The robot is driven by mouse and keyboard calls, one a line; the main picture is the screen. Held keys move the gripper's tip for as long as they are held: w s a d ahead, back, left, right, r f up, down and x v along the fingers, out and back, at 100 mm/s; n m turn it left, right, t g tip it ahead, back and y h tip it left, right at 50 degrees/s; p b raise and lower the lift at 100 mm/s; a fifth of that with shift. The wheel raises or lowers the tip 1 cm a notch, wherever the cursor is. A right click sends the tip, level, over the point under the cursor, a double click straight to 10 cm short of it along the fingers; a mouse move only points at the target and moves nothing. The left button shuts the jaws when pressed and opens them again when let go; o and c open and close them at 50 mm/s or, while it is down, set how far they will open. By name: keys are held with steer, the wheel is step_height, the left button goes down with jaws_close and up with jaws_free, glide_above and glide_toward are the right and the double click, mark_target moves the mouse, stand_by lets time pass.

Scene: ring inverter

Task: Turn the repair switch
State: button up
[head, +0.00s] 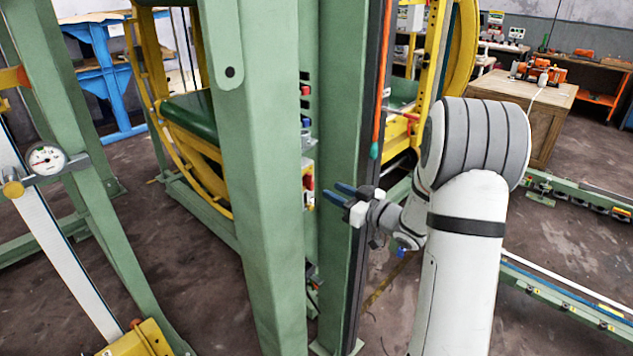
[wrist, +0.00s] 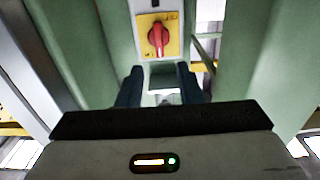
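The repair switch (wrist: 158,38) is a red rotary knob on a yellow square plate, seen at the top middle of the wrist view. Its red handle stands about upright there. In the head view the red and yellow switch (head: 308,182) shows edge-on, on the panel between two green posts. My gripper (head: 340,194) is open, its two dark blue fingers pointing left toward the panel, a little below the switch. In the wrist view my gripper (wrist: 160,76) has its fingers spread apart with nothing between them. The fingers are apart from the knob.
A green post (head: 258,180) stands left of the panel and another green post (head: 345,130) stands close to my gripper. An orange cable (head: 382,80) hangs along the right post. A wooden cabinet (head: 535,105) is at the back right. The floor at right is partly clear.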

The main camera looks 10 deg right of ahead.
mark_target(312, 180)
steer(key=p+x, duration=0.1)
steer(key=x, duration=0.6)
steer(key=shift+a, duration=0.1)
steer(key=shift+c, duration=0.3)
jaws_close()
